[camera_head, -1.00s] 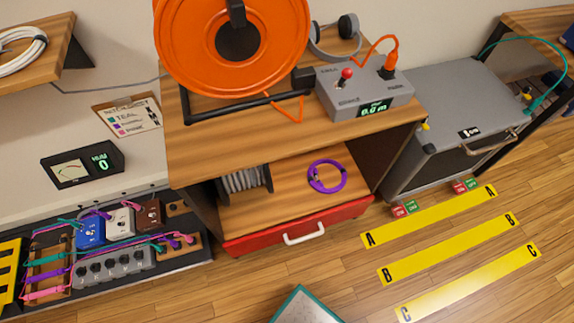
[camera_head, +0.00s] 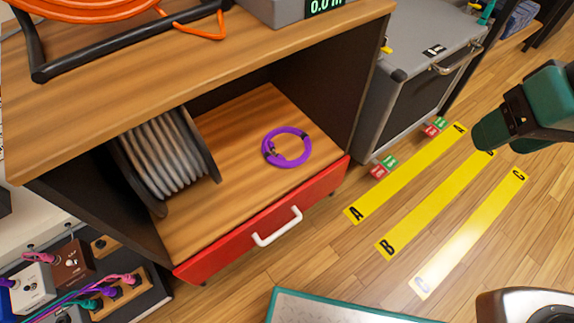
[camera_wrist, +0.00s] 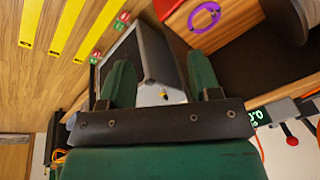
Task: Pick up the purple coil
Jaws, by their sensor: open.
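The purple coil (camera_head: 287,147) lies flat on the wooden shelf inside the open cabinet, to the right of a grey cable spool. It also shows in the wrist view (camera_wrist: 204,17) near the top, beyond the fingers and apart from them. My gripper (camera_wrist: 162,80) is open and empty in the wrist view, its two green fingers spread.
The grey spool (camera_head: 165,155) stands on the same shelf. The cabinet top (camera_head: 220,65) overhangs the shelf, with a red drawer (camera_head: 265,228) below. A grey amp (camera_head: 400,95) stands right of the cabinet. Yellow floor strips (camera_head: 408,178) lie on open floor.

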